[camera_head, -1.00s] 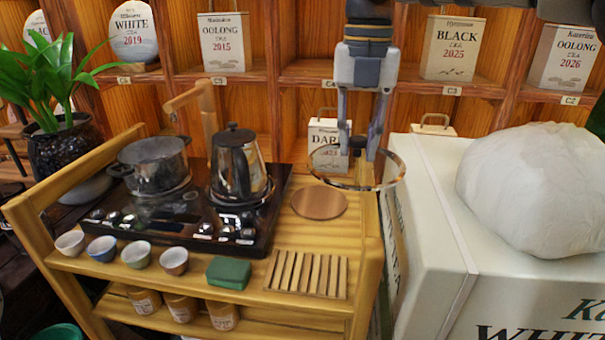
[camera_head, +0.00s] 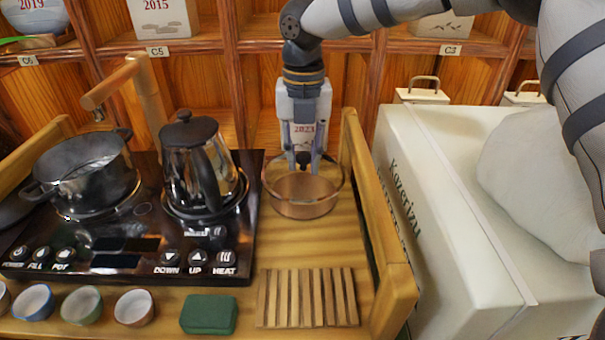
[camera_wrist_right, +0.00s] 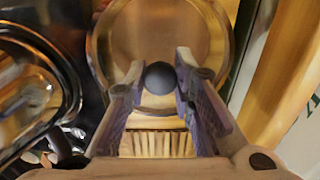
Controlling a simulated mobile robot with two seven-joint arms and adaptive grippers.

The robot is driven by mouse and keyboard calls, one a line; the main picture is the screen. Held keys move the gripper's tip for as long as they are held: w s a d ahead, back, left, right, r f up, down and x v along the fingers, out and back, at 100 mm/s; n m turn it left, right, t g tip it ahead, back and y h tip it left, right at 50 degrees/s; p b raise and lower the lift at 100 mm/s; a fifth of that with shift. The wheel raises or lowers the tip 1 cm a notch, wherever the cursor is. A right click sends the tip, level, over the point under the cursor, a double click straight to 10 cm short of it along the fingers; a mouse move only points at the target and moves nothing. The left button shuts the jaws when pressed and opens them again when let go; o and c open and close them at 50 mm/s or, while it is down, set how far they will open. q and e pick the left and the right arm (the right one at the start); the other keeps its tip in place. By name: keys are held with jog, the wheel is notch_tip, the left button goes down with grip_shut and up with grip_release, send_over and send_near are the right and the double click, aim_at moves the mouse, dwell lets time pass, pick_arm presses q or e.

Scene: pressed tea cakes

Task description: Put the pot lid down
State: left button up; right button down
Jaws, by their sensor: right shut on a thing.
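The glass pot lid (camera_head: 275,184) has a thin metal rim and a dark round knob. My right gripper (camera_head: 304,164) points down and is shut on the knob (camera_wrist_right: 160,78), which shows between its fingers in the right wrist view. The lid is level over the round wooden coaster (camera_head: 303,211) at the right of the tea stand, and the coaster shows through the glass. I cannot tell whether the lid touches it. The pot (camera_head: 85,172) stands open on the left hob. My left gripper is not in view.
A dark kettle (camera_head: 198,168) stands left of the lid. A slatted wooden rack (camera_head: 307,298) and a green block (camera_head: 209,314) lie in front. The stand's wooden side rail (camera_head: 372,200) rises close on the right, with a white box (camera_head: 450,200) beyond.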

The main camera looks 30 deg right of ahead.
aim_at(303, 175)
notch_tip(303, 175, down, 4)
jog(key=shift+f, duration=0.2)
jog(key=shift+f, duration=0.1)
jog(key=c, duration=1.4)
grip_release()
jog(key=shift+o, duration=0.2)
notch_tip(303, 175, up, 12)
jog(key=shift+r, duration=0.1)
